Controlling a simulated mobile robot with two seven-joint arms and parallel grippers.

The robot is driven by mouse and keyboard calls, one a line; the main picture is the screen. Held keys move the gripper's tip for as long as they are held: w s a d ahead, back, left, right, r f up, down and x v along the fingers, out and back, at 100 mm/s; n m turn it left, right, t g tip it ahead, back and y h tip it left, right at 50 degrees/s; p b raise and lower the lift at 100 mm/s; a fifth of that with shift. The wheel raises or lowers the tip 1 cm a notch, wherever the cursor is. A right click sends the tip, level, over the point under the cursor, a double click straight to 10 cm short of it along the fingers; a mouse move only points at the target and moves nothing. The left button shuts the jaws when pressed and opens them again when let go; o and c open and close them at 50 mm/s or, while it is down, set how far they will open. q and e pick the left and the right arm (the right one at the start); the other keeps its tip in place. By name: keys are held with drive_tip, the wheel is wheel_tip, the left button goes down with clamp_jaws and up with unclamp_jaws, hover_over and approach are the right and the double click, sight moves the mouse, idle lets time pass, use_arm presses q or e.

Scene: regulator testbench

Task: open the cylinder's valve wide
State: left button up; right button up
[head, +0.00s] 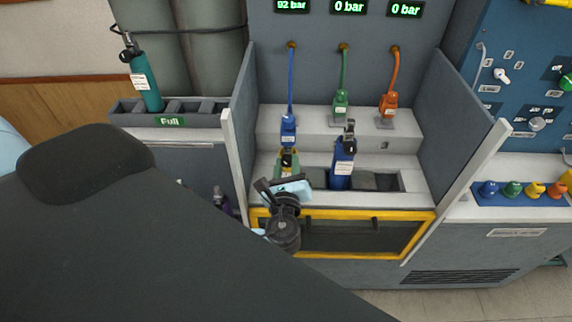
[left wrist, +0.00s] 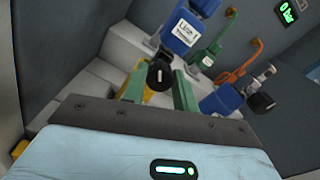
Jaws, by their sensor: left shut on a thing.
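My left gripper (head: 288,159) reaches the left slot of the test bench under the blue hose's connector (head: 288,130). In the left wrist view its two green fingers stand on either side of a black valve knob (left wrist: 160,76), just below the blue connector (left wrist: 190,30). The gripper is shut on this knob. The display (head: 291,6) above the blue hose reads 92 bar. My right gripper is not in view.
A second blue cylinder (head: 342,166) with a black knob stands to the right of my gripper. Green (head: 341,104) and orange (head: 389,104) connectors hang on hoses; their displays read 0 bar. A teal cylinder (head: 145,82) stands in the rack marked Full. Grey walls flank the bay.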

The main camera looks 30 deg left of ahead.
use_arm(q)
drive_tip(key=n, duration=0.2)
drive_tip(key=shift+f+n, duration=0.1)
drive_tip(key=shift+n, duration=0.3)
drive_tip(key=n+b, duration=0.1)
drive_tip(key=n, duration=0.3)
drive_tip(key=shift+f+b, duration=0.15)
drive_tip(key=shift+b, duration=0.2)
drive_tip(key=n+b, duration=0.2)
drive_tip(key=n, duration=0.3)
drive_tip(key=n+b, duration=0.2)
drive_tip(key=n, duration=0.1)
drive_tip(key=shift+n, duration=0.4)
drive_tip(key=shift+n+b, duration=0.6)
drive_tip(key=shift+n, duration=0.1)
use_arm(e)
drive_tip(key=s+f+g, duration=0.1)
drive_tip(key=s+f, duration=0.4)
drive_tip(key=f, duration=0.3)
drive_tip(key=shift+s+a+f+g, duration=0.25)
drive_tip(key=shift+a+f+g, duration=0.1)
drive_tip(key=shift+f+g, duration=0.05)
use_arm(q)
drive_tip(key=shift+r, duration=0.2)
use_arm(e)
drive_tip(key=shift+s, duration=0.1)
use_arm(q)
drive_tip(key=o, duration=1)
